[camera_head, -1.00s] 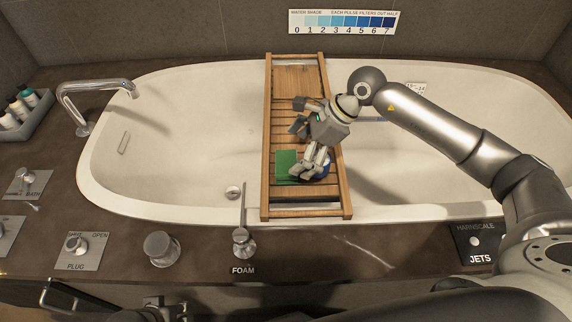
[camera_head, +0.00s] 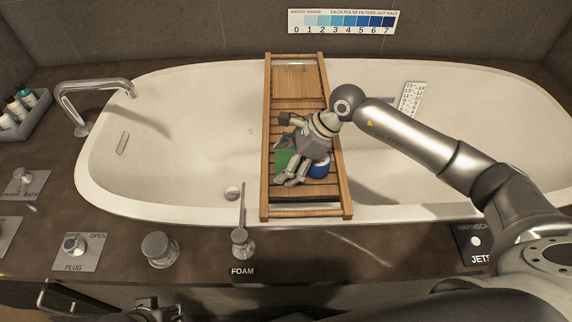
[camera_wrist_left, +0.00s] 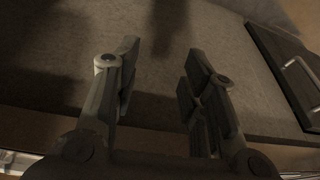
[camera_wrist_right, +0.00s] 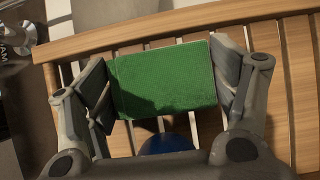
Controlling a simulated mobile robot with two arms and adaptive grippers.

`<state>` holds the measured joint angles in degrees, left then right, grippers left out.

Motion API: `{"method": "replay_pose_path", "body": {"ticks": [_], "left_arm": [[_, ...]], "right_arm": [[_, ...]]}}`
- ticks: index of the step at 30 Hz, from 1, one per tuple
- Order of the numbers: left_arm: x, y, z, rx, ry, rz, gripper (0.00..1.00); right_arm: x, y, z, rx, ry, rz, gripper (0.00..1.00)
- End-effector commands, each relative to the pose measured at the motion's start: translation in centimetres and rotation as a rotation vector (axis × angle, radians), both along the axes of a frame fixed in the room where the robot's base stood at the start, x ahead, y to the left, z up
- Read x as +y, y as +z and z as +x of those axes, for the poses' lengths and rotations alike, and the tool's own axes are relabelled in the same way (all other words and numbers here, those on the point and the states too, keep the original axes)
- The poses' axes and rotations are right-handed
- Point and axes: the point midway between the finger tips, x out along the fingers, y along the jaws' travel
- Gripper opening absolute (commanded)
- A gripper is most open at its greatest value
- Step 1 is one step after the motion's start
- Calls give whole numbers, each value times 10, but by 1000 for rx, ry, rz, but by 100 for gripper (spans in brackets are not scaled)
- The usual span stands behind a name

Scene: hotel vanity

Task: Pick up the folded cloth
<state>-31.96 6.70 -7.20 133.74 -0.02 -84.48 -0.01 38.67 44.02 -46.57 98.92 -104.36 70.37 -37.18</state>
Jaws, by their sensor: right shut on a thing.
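The folded cloth (camera_head: 283,158) is a green block on the wooden slatted bath tray, partly hidden by my right gripper (camera_head: 288,150). In the right wrist view the cloth (camera_wrist_right: 164,80) lies between the two fingers of my right gripper (camera_wrist_right: 160,92), which are shut on its left and right ends. I cannot tell whether it is clear of the slats. My left gripper (camera_wrist_left: 155,85) is open and empty in the left wrist view, far from the cloth, near a dark grey surface.
The wooden tray (camera_head: 346,200) spans the white bathtub (camera_head: 190,100). A round blue item (camera_head: 319,169) sits on the tray close beside my right gripper, and it shows in the right wrist view (camera_wrist_right: 166,143). The faucet (camera_head: 92,88) and a FOAM lever (camera_head: 242,240) stand to the left.

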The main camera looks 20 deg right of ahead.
Motion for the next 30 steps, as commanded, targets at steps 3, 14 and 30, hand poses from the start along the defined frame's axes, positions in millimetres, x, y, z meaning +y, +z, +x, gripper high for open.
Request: {"method": "replay_pose_path", "body": {"ticks": [3, 14, 30], "left_arm": [[0, 0, 0, 0, 0, 0, 39], [0, 0, 2, -8, 0, -1, 39], [-3, -58, 6, 31, -6, 0, 39]], "right_arm": [[0, 0, 0, 0, 0, 0, 60], [0, 12, 1, -2, 1, 0, 60], [-6, 97, -62, -2, 3, -4, 60]]}}
